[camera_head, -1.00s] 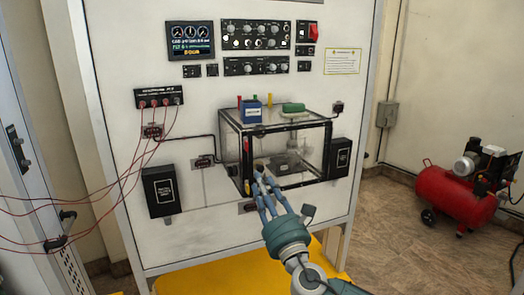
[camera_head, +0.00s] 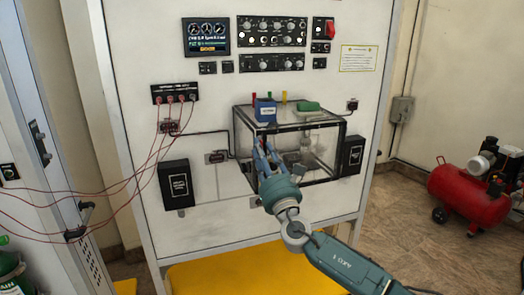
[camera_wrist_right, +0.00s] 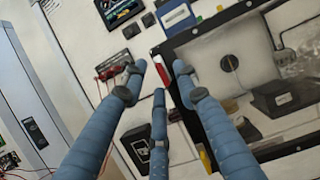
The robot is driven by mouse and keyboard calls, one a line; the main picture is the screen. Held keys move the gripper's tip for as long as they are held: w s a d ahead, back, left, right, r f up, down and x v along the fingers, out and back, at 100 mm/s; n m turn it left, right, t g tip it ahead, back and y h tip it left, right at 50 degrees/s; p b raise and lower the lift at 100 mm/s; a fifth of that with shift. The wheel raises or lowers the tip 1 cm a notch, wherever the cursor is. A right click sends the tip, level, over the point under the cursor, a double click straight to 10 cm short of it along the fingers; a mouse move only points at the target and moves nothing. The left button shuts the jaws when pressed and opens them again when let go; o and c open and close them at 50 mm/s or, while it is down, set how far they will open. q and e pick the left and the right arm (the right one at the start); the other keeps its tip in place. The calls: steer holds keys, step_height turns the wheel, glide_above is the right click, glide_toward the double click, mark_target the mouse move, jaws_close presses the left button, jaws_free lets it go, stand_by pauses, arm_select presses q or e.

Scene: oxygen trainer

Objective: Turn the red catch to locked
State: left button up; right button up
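The red catch (camera_wrist_right: 149,62) shows in the right wrist view as a small red piece beside a white part, at the edge of the clear, dark-framed box (camera_head: 318,122). My right gripper (camera_head: 262,148) is in front of the box's left front edge in the head view and hides the catch there. In the right wrist view its three blue fingers (camera_wrist_right: 160,76) are spread apart. The catch shows in the gap between the two upper fingertips; whether they touch it I cannot tell. My left gripper is in neither view.
A blue block (camera_head: 265,109) and a green item (camera_head: 307,106) lie on the box. Black boxes (camera_head: 175,184) (camera_head: 351,155) flank it on the panel. Red cables (camera_head: 130,170) hang at the left. A red compressor (camera_head: 468,193) stands at the right.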

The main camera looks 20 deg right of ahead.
jaws_close()
steer(key=shift+m, duration=0.4)
steer(key=m+g+h, duration=0.2)
steer(key=m, duration=0.5)
steer(key=m+g+h+p, duration=0.1)
steer(key=m+h, duration=0.1)
steer(key=m, duration=0.5)
steer(key=r+m+g+h+p, duration=0.1)
steer(key=m+g+h, duration=0.1)
steer(key=m, duration=0.5)
steer(key=shift+m+g+h, duration=0.3)
steer(key=shift+h, duration=0.3)
